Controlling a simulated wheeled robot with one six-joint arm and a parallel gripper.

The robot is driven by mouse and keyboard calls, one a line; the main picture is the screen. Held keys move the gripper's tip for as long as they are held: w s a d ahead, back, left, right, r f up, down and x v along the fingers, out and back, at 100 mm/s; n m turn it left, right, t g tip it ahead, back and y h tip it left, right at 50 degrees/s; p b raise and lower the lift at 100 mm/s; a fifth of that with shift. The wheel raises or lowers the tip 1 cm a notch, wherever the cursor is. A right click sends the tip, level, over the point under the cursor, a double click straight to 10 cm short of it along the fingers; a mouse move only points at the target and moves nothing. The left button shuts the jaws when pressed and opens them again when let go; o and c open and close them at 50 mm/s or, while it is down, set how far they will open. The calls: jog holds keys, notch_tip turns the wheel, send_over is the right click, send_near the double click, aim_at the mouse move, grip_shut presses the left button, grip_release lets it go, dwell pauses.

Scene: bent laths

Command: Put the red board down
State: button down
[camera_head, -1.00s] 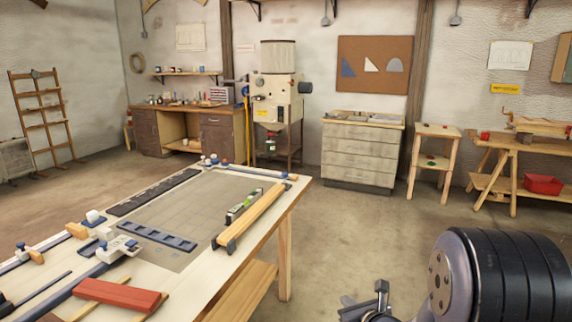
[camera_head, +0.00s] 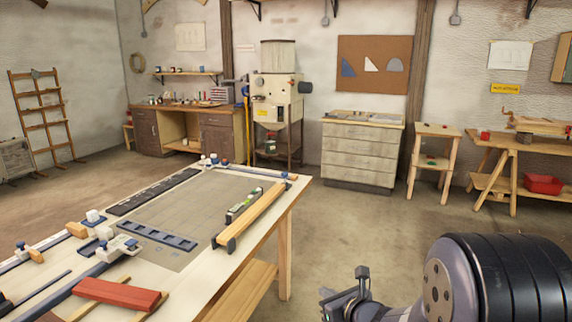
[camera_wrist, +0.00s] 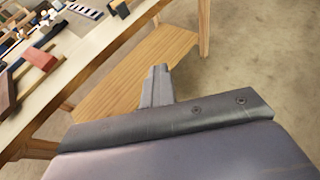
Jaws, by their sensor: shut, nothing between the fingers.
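The red board (camera_head: 116,294) lies flat on two thin wooden strips at the near left of the workbench (camera_head: 205,292). My gripper (camera_head: 342,304) is to the right of the bench, well apart from the board. In the wrist view its fingers (camera_wrist: 157,72) are together with nothing between them, in front of the bench's lower shelf (camera_wrist: 125,75).
Clamps and rails (camera_head: 115,247) stand on the bench left of and behind the board. A wooden bar (camera_head: 250,215) and a green level (camera_head: 244,203) lie near the bench's right edge. The floor right of the bench is clear.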

jog(key=s+a+r+n+g+y, duration=0.3)
jog(key=s+a+r+n, duration=0.1)
jog(key=a, duration=0.6)
jog(key=s+a+r+n+g+y+b, duration=0.1)
jog(key=s+a+r+n+g+y, duration=0.2)
jog(key=a, duration=0.8)
jog(key=shift+s+a+r+n+g, duration=0.2)
jog(key=shift+s+r+n+g, duration=0.3)
jog(key=shift+r+n+g, duration=0.15)
jog(key=shift+t, duration=0.25)
